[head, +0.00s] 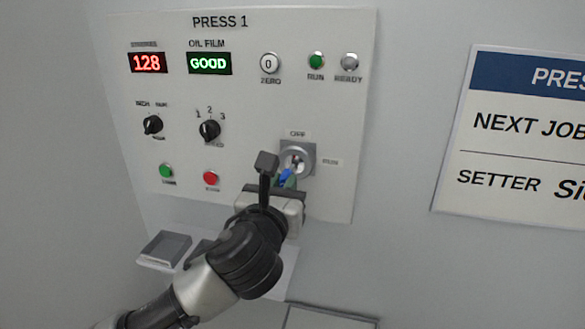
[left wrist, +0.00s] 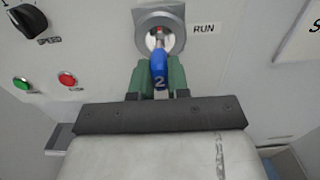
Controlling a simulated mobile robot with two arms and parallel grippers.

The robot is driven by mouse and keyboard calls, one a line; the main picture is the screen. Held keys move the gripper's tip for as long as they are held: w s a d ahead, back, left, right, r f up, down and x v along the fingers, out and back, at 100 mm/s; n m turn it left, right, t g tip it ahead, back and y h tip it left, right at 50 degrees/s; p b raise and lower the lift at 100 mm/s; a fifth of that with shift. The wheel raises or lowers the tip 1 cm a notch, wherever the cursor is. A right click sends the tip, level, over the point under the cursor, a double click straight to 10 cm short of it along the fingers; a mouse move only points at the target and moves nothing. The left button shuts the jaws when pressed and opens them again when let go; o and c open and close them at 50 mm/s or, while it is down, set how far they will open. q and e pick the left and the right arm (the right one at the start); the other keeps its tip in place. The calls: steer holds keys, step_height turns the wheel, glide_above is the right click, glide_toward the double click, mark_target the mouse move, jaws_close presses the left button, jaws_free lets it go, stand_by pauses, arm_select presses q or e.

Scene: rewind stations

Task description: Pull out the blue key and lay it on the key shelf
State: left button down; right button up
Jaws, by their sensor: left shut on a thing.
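The blue key (left wrist: 159,70), marked 2, is between the green fingers of my left gripper (left wrist: 158,78) in the left wrist view. The gripper is shut on it. The key's metal shaft points into the round key switch (left wrist: 160,32); I cannot tell how deep it sits. In the head view the blue key (head: 286,177) shows just below the key switch (head: 297,158), with my left gripper (head: 284,182) at it. A grey shelf (head: 165,250) with a shallow recess sticks out below the panel at the left; my arm hides part of the ledge there. My right gripper is not in view.
The PRESS 1 panel (head: 250,110) carries displays, black knobs (head: 209,130), a green button (head: 166,171) and a red button (head: 211,178) left of my gripper. A sign (head: 520,140) hangs on the wall at the right. The wall between panel and sign is bare.

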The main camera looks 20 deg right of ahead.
arm_select(q)
steer(key=shift+p+v, duration=0.7)
steer(key=shift+v, duration=1.85)
